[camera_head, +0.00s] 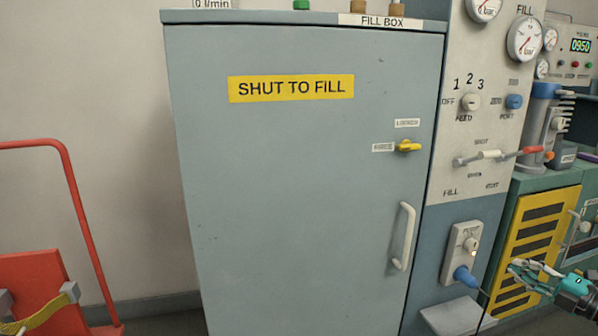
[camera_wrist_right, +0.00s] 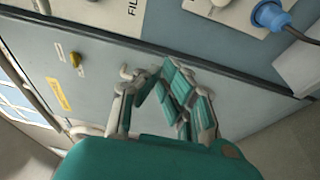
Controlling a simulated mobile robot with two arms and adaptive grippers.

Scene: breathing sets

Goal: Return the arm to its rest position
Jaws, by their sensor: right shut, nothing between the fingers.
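My right gripper (camera_head: 518,270) is at the lower right of the head view, in front of the panel right of the fill box. It is shut and empty, and it also shows in the wrist view (camera_wrist_right: 150,78). The big grey fill box (camera_head: 300,200) has its door shut, with a white handle (camera_head: 403,237) and a small yellow latch (camera_head: 408,146). In the wrist view the box front lies tilted behind my fingers, with its yellow latch (camera_wrist_right: 75,59) at the left. My left gripper is not in view.
A blue plug (camera_head: 464,274) sits in a white socket box (camera_head: 459,252), left of my right gripper. A yellow slotted panel (camera_head: 535,232) stands behind the gripper. A red trolley (camera_head: 45,290) stands at far left. The floor before the box is barely seen.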

